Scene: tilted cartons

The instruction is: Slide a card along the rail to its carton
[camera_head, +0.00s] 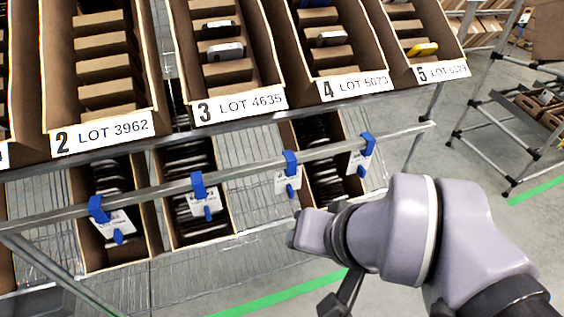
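Several white cards hang by blue clips from a grey rail (245,168) that crosses the picture, rising to the right. They are a far-left card (117,223), a second card (208,207), a third card (281,181) and a far-right card (355,163); their print is too small to read. Tilted cartons above the rail carry labels: carton 2 (100,135), carton 3 (240,105), carton 4 (355,85) and carton 5 (443,70). My grey arm reaches in from the lower right, below the rail. A dark part of my gripper (340,298) shows at the bottom edge; its fingertips cannot be made out.
Lower cartons with dark contents stand behind the rail on a wire shelf (255,220). An upright post joins the rail's right end. A second rack (525,110) stands at the right. Open grey floor with a green line (275,298) lies in front.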

